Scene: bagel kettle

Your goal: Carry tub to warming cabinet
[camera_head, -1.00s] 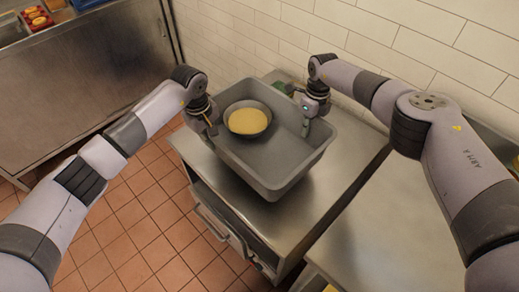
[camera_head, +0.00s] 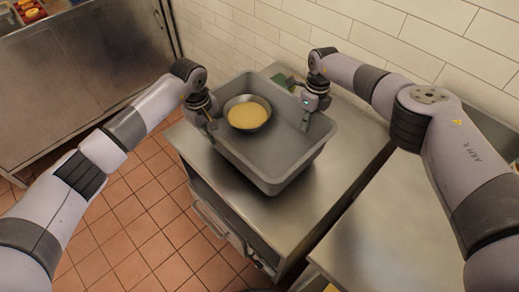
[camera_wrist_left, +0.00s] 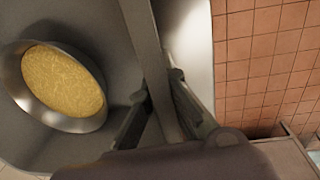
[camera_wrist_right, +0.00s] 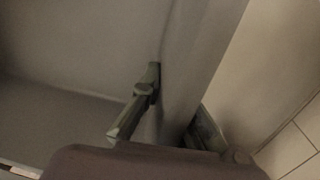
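A grey rectangular tub (camera_head: 262,167) is over the steel counter (camera_head: 297,215). I cannot tell whether its base touches the counter. A metal bowl (camera_head: 228,107) of yellow grated-looking food stands in its far left part; the bowl also shows in the left wrist view (camera_wrist_left: 95,62). My left gripper (camera_head: 212,127) is shut on the tub's left rim, one finger on each side, as the left wrist view (camera_wrist_left: 159,88) shows. My right gripper (camera_head: 305,125) is shut on the right rim; its outer finger is partly hidden behind the wall. Which unit is the warming cabinet is unclear.
A steel unit with a handle (camera_head: 215,222) is under the counter. A steel cabinet (camera_head: 90,80) stands at the far left, with food trays (camera_head: 30,10) on top. A tiled wall (camera_head: 400,55) runs close behind my right arm. The red tile floor (camera_head: 130,220) at left is clear.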

